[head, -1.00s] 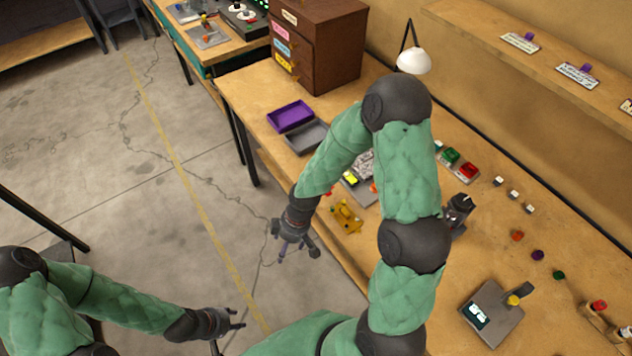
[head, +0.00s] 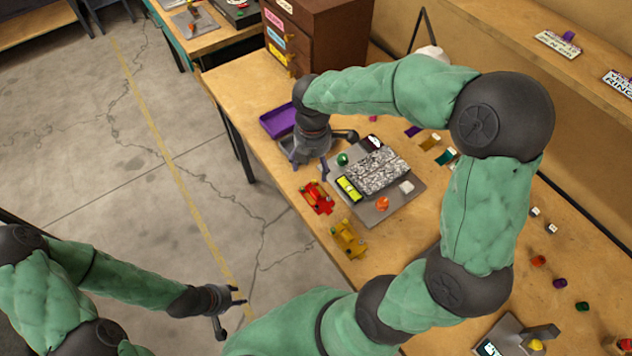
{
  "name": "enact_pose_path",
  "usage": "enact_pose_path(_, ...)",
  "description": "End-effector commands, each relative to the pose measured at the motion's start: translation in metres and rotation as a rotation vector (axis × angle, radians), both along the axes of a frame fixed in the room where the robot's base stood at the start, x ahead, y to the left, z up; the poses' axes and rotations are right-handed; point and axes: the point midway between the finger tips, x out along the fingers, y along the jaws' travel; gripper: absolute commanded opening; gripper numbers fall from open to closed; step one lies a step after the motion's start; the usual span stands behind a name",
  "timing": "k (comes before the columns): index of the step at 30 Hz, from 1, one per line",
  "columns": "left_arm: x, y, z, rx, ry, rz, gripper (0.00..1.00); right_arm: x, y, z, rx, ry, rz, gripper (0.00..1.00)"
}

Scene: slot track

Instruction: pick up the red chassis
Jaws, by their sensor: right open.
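The red chassis (head: 317,198) lies on the table near its front edge, just left of a grey board (head: 408,205). A similar yellow chassis (head: 348,239) lies nearer to me. My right gripper (head: 309,167) points down, open and empty, just beyond the red chassis and apart from it in the picture. Its exact height above the table is hard to tell. My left gripper (head: 232,310) hangs over the floor at the lower left, open with nothing between its fingers.
The board carries a grey speckled block (head: 378,172), a yellow-green piece (head: 347,188), an orange knob (head: 382,203) and a green knob (head: 342,159). A purple tray (head: 278,121) lies behind my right gripper. A brown drawer cabinet (head: 325,35) and a lamp stand farther back.

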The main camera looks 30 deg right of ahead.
Motion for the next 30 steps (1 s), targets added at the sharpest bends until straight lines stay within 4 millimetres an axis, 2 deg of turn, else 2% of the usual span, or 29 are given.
enact_pose_path(9, 0.000, 0.000, -0.019, 0.000, 0.001, 0.000, 0.40, -0.001, 0.000, -0.046, 0.001, 0.004, -0.001, 0.76)
enact_pose_path(17, 0.000, 0.000, -0.025, 0.000, 0.000, 0.000, 0.40, -0.002, 0.001, -0.061, 0.001, 0.001, -0.002, 0.76)
enact_pose_path(27, 0.000, 0.000, -0.051, 0.000, 0.000, 0.000, 0.40, -0.008, 0.002, -0.104, 0.002, 0.003, -0.002, 0.76)
enact_pose_path(30, 0.000, 0.000, -0.052, 0.000, 0.000, 0.000, 0.40, -0.008, 0.002, -0.108, 0.001, 0.002, -0.002, 0.76)
